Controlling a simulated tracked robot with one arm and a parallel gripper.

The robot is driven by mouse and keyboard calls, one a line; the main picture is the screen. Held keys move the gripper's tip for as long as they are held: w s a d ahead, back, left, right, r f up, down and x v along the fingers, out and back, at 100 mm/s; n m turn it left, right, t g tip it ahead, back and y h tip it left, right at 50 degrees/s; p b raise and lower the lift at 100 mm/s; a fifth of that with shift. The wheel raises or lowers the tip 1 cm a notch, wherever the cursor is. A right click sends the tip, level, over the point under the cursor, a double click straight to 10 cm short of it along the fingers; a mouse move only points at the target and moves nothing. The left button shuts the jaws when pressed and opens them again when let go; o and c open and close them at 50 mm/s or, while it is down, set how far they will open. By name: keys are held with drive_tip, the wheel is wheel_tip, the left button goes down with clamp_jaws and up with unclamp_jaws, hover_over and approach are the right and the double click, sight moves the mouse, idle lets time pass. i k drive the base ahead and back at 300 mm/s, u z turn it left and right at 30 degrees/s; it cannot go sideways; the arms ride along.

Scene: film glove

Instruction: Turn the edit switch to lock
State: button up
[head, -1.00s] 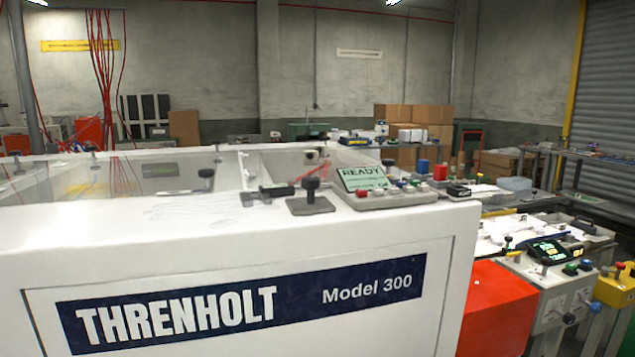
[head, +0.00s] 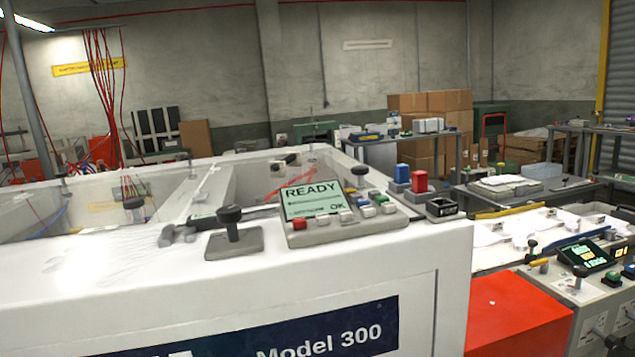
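A white machine (head: 130,285) with a dark "Model 300" label (head: 290,335) fills the lower left and middle. On its top stands a grey control panel (head: 345,229) with a green screen (head: 312,198) reading "READY" and "OK". Red, white, blue and green buttons line the panel. A black knob on a plate (head: 233,232) stands left of it. A small dark square unit (head: 442,208) sits at the panel's right; its markings are too small to read. I cannot tell which of these controls is the edit switch or its setting. My gripper is not in view.
A red block (head: 515,312) stands right of the white machine. Beyond it is another station with a dark green-lit display (head: 583,257) and several knobs. Blue and red blocks (head: 420,182) stand behind the panel. Cardboard boxes (head: 432,101) are stacked at the back.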

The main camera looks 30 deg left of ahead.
sight(229, 216)
drive_tip(key=u, duration=0.05)
drive_tip(key=i, duration=1.15)
drive_tip(key=u, duration=0.65)
